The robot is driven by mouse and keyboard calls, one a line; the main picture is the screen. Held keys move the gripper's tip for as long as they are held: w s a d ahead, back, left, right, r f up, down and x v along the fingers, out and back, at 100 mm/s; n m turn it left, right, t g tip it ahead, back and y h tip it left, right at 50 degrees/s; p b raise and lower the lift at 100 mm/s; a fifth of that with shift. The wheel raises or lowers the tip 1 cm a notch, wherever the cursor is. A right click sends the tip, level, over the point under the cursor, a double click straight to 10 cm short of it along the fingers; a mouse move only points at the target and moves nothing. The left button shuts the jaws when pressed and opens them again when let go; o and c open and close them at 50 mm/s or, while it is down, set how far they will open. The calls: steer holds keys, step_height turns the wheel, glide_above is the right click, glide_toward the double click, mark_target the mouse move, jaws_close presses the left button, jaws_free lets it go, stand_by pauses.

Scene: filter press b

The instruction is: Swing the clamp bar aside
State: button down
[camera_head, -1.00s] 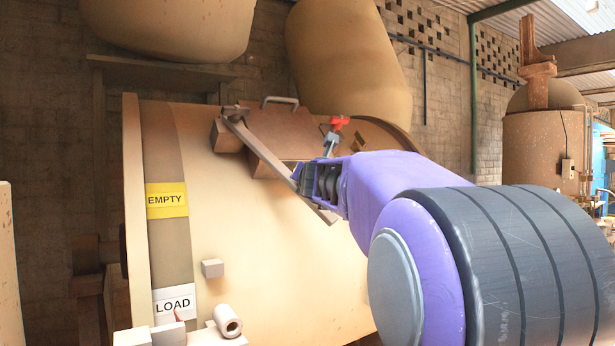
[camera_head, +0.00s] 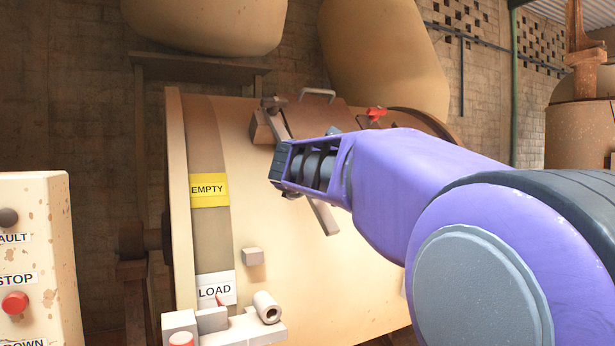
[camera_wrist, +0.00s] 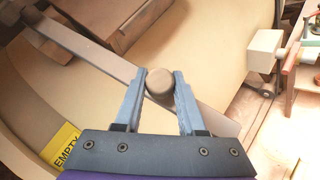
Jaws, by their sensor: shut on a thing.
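The clamp bar (camera_head: 324,215) is a flat metal bar hinged at its upper left end, beside the brown hatch (camera_head: 310,108) on the drum. It slants steeply down to the right, its lower end over the bare drum wall. My gripper (camera_head: 279,165) hides its middle in the head view. In the wrist view the bar (camera_wrist: 95,52) runs from upper left to lower right. My gripper (camera_wrist: 158,84) is shut on the round knob (camera_wrist: 160,78) of the bar, one finger on each side. The hatch (camera_wrist: 105,22) lies above the bar there.
The cream drum (camera_head: 265,215) carries a yellow EMPTY label (camera_head: 209,190) and a white LOAD label (camera_head: 216,288). A small block (camera_head: 253,257) sticks out below the bar. A red-handled fitting (camera_head: 376,113) is right of the hatch. A control panel (camera_head: 35,250) stands at left.

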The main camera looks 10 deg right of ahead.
steer(key=shift+s+a+m, duration=0.15)
steer(key=shift+a+m, duration=0.15)
steer(key=shift+a, duration=0.35)
steer(key=c, duration=0.8)
jaws_free()
steer(key=shift+o, duration=0.2)
steer(key=shift+s, duration=0.1)
